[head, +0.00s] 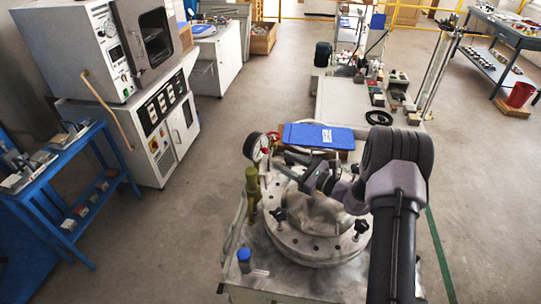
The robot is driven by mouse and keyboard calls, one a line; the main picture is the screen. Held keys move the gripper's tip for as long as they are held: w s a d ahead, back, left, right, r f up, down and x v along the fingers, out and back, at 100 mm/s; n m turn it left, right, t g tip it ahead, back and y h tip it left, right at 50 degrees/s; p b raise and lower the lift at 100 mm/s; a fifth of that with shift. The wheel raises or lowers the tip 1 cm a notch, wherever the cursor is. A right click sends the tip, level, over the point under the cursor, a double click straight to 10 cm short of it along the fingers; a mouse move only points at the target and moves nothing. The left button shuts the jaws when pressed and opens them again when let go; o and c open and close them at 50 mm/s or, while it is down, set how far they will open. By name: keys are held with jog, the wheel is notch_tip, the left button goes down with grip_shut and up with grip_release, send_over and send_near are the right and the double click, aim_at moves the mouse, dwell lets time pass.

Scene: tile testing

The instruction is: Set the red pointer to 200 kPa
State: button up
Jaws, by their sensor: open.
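A round pressure gauge (258,148) with a pale face stands at the back left of the metal test vessel (310,248), above a brass-coloured fitting. It is small in the head view; its scale and red pointer cannot be read. A small red part shows just right of the gauge, but I cannot tell what it is. My gripper (288,166) is above the vessel lid, just right of the gauge and apparently apart from it. Its jaws are open, and nothing visible is between them. My arm comes in from the right and covers part of the lid.
A blue clipboard (318,136) lies behind the gripper. Black clamp knobs (280,214) stick up around the lid. A blue-capped bottle (244,260) stands at the front left corner.

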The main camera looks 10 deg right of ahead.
aim_at(267, 152)
jog(key=x, duration=0.6)
jog(key=shift+w+a+b, duration=0.1)
jog(key=shift+w+b, duration=0.1)
jog(key=shift+b, duration=0.2)
jog(key=shift+c, duration=0.4)
grip_shut()
